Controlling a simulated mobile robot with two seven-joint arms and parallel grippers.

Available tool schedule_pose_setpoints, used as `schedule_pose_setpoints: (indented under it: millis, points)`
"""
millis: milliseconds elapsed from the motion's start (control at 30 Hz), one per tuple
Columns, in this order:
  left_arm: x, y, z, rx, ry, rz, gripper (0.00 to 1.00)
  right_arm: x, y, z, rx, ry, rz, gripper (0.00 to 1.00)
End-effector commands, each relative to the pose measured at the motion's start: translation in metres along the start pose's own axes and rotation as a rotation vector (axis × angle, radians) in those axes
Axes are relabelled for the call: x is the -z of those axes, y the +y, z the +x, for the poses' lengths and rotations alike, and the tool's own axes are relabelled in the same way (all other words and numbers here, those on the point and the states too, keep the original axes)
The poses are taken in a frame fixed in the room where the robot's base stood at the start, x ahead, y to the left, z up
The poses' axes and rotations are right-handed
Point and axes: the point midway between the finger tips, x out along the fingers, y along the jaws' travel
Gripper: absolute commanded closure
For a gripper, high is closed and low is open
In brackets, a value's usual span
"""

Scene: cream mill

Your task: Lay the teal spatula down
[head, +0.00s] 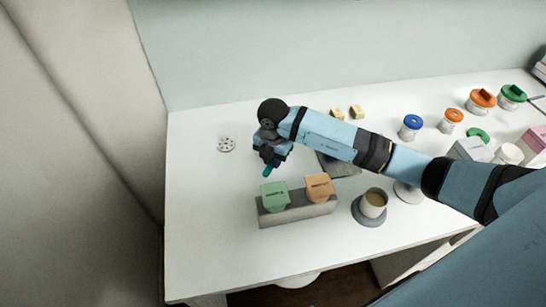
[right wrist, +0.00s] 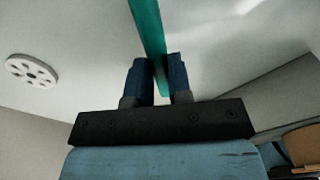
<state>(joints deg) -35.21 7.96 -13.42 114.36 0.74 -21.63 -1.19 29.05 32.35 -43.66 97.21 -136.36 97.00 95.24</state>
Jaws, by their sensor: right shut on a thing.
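My right gripper (head: 270,160) is shut on the teal spatula (head: 268,170) above the left part of the white table. In the right wrist view the teal spatula (right wrist: 148,35) is a straight teal strip between the two dark blue fingers of my right gripper (right wrist: 160,75). It runs up out of the top of that view, so its far end is hidden there. In the head view only a short teal piece shows below the fingers. My left gripper is not in view.
A grey block (head: 300,208) holds a green card (head: 274,196) and an orange card (head: 319,187). A cup (head: 373,203) stands on a saucer to its right. A white disc with holes (head: 227,145) lies at left. Lidded jars (head: 411,127) stand at back right. The left table is mostly clear.

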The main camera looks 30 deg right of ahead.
Motion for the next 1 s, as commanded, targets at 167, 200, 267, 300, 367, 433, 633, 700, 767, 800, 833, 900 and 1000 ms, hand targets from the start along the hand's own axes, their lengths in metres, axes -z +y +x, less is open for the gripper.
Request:
schedule_pose_setpoints:
  millis: [167, 200, 267, 300, 367, 433, 633, 700, 767, 800, 833, 900, 1000]
  points:
    - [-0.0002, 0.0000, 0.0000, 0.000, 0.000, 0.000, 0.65, -0.0001, 0.0000, 0.0001, 0.000, 0.000, 0.000, 1.00]
    - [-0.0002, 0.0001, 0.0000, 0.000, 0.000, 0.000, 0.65, -0.0001, 0.0000, 0.0001, 0.000, 0.000, 0.000, 1.00]
    - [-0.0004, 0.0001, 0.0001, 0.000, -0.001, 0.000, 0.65, -0.0001, 0.0000, 0.0002, 0.000, 0.000, 0.000, 1.00]
    - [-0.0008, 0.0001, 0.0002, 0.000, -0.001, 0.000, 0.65, -0.0002, 0.0000, 0.0005, 0.000, 0.000, 0.000, 1.00]
    - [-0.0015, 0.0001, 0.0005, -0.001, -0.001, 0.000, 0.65, -0.0002, -0.0001, 0.0014, 0.000, 0.000, 0.000, 1.00]
    - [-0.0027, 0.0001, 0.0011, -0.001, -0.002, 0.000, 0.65, -0.0002, -0.0001, 0.0031, 0.001, 0.000, 0.000, 1.00]
    - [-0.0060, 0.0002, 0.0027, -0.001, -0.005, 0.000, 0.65, -0.0002, -0.0002, 0.0079, 0.001, 0.000, 0.000, 1.00]
    - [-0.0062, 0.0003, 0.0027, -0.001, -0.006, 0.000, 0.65, -0.0002, -0.0002, 0.0082, 0.001, 0.000, 0.000, 1.00]
    - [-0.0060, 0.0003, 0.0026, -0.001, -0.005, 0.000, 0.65, -0.0002, -0.0002, 0.0081, 0.001, 0.000, 0.000, 1.00]
    - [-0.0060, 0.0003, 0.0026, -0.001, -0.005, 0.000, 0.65, -0.0002, -0.0002, 0.0080, 0.001, 0.000, 0.000, 1.00]
    - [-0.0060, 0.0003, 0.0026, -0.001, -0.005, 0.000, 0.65, -0.0002, -0.0002, 0.0080, 0.001, 0.000, 0.000, 1.00]
    - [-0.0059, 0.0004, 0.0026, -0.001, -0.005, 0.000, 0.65, -0.0002, -0.0002, 0.0080, 0.001, 0.000, 0.000, 0.74]
    - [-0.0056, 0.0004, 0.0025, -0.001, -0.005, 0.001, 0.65, -0.0003, -0.0002, 0.0080, 0.001, 0.000, 0.000, 0.51]
